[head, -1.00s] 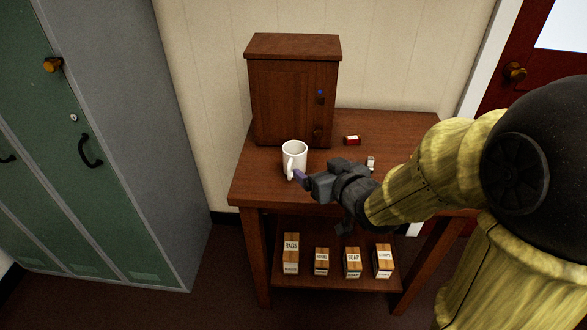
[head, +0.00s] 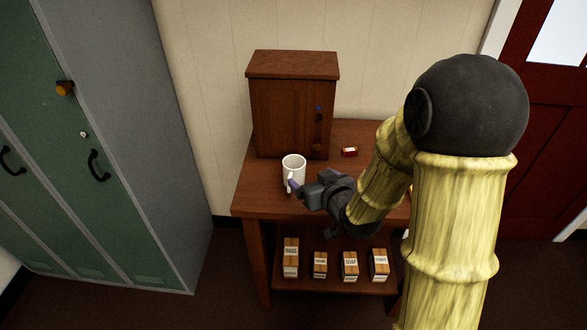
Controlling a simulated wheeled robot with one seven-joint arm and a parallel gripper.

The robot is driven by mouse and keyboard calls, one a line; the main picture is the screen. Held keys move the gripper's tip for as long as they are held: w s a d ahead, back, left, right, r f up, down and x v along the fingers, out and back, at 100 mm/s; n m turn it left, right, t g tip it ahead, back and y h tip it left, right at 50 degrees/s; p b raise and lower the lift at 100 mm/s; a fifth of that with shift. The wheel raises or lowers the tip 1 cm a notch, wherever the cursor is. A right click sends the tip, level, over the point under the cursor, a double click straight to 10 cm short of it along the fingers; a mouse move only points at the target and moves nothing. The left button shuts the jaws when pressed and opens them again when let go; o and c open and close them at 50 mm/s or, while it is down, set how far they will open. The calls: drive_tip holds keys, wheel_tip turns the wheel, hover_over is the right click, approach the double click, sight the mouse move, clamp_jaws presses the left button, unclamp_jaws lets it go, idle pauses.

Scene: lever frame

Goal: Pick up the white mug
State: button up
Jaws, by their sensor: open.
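The white mug (head: 294,168) stands upright on the wooden table (head: 258,203), in front of the small wooden cabinet. Its handle faces toward the front of the table. My gripper (head: 298,188) is open at the mug's handle side, with its purple fingertip close to the handle. Whether the fingers touch or straddle the handle cannot be told, as they are small and partly hidden.
The wooden cabinet (head: 292,105) stands behind the mug. A small red box (head: 349,152) lies to the right on the tabletop. Several labelled boxes (head: 350,266) sit on the lower shelf. Green lockers (head: 70,170) stand at the left, and a red door (head: 545,150) at the right.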

sight(300, 170)
drive_tip(key=p+x, duration=0.3)
drive_tip(key=x, duration=0.5)
drive_tip(key=shift+w+f, duration=0.15)
drive_tip(key=shift+f, duration=0.15)
drive_tip(key=shift+p+x, duration=0.7)
drive_tip(key=shift+x, duration=1.8)
drive_tip(key=shift+d+f, duration=0.15)
drive_tip(key=c, duration=1.2)
